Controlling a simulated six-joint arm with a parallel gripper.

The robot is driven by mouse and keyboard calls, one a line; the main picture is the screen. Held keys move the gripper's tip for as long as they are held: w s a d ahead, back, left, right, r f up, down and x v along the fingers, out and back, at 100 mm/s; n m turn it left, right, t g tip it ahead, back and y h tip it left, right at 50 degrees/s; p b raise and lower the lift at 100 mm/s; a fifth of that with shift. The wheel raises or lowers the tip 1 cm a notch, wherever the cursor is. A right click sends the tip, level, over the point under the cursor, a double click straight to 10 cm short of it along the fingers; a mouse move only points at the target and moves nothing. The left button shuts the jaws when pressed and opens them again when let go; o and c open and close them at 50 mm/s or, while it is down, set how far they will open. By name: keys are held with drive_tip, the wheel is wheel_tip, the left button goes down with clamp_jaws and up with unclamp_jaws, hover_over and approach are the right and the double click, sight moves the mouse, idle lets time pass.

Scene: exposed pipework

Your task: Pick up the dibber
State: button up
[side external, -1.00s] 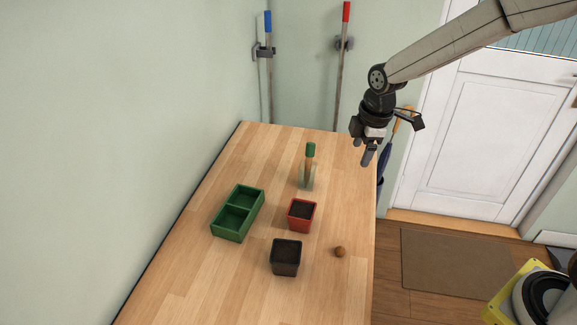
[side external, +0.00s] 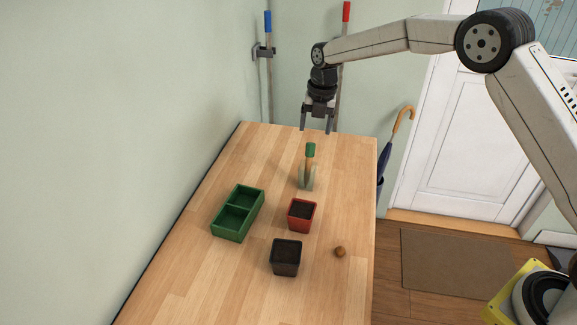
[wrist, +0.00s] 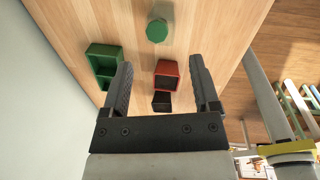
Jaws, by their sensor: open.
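The dibber (side external: 310,158) stands upright in a pale holder (side external: 306,178) on the wooden table, its green top uppermost. In the wrist view its green top (wrist: 157,30) shows from above, beyond the fingertips and a little left of the middle between them. My gripper (side external: 316,131) is open and empty, above the far part of the table. It is higher than the dibber and apart from it, with the fingers pointing down.
A green two-part tray (side external: 238,213), a red pot (side external: 301,215) and a black pot (side external: 286,257), both with dark fill, stand nearer the camera. Long-handled tools hang on the back wall. The table's right side is mostly clear.

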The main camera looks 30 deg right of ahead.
sight(311, 144)
drive_tip(key=shift+w+a+n, duration=0.1)
drive_tip(key=shift+w+n, duration=0.15)
drive_tip(key=shift+n, duration=0.15)
drive_tip(key=shift+f, duration=0.1)
drive_tip(key=shift+a+f, duration=0.1)
drive_tip(key=shift+f, duration=1.15)
drive_tip(key=shift+f, duration=0.1)
drive_tip(key=shift+a+f, duration=0.2)
drive_tip(key=shift+f, duration=2.3)
clamp_jaws()
